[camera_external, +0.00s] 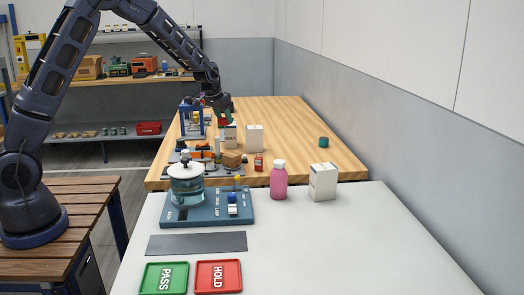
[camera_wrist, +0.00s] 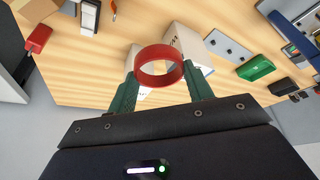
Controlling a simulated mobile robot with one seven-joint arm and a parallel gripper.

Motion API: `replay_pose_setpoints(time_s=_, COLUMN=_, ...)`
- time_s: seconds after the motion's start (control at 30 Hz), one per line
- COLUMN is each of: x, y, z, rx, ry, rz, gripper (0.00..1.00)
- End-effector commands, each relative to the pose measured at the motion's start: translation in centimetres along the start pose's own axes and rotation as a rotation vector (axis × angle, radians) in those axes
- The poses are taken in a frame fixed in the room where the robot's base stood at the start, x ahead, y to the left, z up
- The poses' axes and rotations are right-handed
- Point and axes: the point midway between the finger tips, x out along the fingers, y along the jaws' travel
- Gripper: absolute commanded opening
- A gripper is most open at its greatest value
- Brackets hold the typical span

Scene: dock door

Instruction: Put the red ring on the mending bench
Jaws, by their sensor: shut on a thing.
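My gripper (camera_external: 223,112) is above the left part of the long wooden bench (camera_external: 285,120) in the external view. In the wrist view its green fingers (camera_wrist: 160,84) are shut on the red ring (camera_wrist: 161,78), one on each side. The ring is held between the fingertips, with its opening visible. The ring shows only as a small red patch in the external view. The wooden surface (camera_wrist: 105,65) is beyond the ring in the wrist view. Whether the ring touches anything below cannot be told. I see no label that names the mending bench.
White cartons (camera_external: 255,137) stand close to my gripper, partly behind the ring in the wrist view. A blue-framed device (camera_external: 192,120) stands to its left. A green cylinder (camera_external: 324,142) sits on the right. The bench's right half is mostly clear. A pale table (camera_external: 330,245) is nearer.

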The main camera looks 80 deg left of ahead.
Motion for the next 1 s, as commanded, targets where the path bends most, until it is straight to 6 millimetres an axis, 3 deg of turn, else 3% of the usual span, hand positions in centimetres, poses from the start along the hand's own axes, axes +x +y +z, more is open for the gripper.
replay_pose_setpoints(time_s=0.2, x=4.5, y=-0.1, z=1.9, rx=-0.001, ry=-0.003, rz=0.000, gripper=0.30)
replay_pose_setpoints(time_s=0.4, x=7.5, y=0.0, z=3.1, rx=0.000, ry=-0.002, rz=0.000, gripper=0.30)
replay_pose_setpoints(time_s=0.67, x=8.8, y=0.0, z=3.7, rx=0.001, ry=-0.001, rz=0.000, gripper=0.30)
replay_pose_setpoints(time_s=1.0, x=12.2, y=0.0, z=5.1, rx=0.001, ry=-0.001, rz=0.000, gripper=0.30)
